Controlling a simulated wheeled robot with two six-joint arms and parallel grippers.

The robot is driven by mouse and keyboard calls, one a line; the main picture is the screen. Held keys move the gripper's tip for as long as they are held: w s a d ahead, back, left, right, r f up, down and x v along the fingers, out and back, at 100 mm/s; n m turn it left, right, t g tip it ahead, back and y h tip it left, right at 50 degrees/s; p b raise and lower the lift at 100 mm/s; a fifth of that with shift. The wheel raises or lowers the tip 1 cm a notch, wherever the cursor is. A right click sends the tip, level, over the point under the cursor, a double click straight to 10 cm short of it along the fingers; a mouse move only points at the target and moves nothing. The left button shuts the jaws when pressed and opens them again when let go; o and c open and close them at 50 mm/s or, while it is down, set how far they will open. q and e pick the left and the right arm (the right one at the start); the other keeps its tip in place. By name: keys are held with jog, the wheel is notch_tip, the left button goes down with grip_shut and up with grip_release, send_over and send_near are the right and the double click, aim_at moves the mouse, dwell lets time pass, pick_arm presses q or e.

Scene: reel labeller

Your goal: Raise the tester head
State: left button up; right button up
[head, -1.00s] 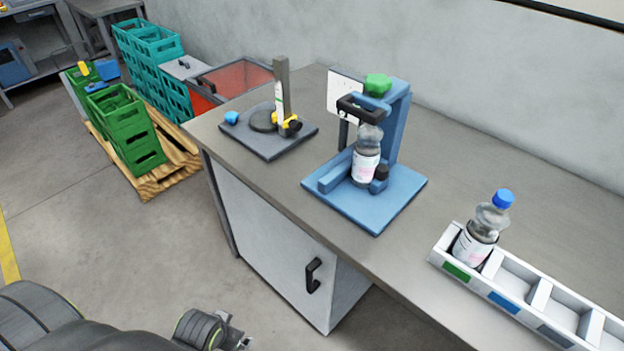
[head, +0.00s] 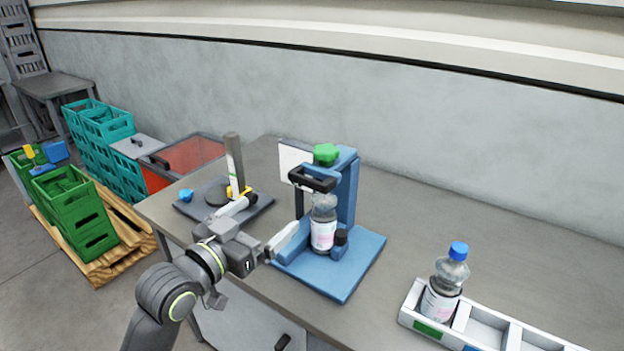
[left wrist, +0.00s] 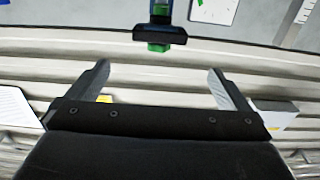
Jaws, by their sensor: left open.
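The blue tester (head: 345,262) stands on the bench, with a green knob (head: 327,154) on top and a black head with a handle bar (head: 312,180) at the front. A labelled clear bottle (head: 323,235) stands upright in it beneath the head; the bottle's top is partly hidden. My left gripper (head: 258,222) is open and empty in front of the tester and to its left, apart from the handle. In the left wrist view the open fingers (left wrist: 160,82) show, with the black handle (left wrist: 160,34) and green knob (left wrist: 158,47) beyond them. My right gripper is out of view.
A dark plate (head: 262,203) with a post and yellow clamp lies left of the tester. A white rack (head: 408,307) with a blue-capped bottle (head: 445,284) is at right. Green crates (head: 75,205) stand on a pallet at left. The bench behind the rack is clear.

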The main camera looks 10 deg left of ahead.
aim_at(306, 183)
pick_arm(q)
jog(key=p+x, duration=0.2)
jog(key=x, duration=1.4)
jog(key=shift+w+d+f, duration=0.1)
jog(key=shift+w+d, duration=0.05)
jog(key=shift+w, duration=0.05)
jog(key=shift+c, duration=0.4)
jog(key=c, duration=1)
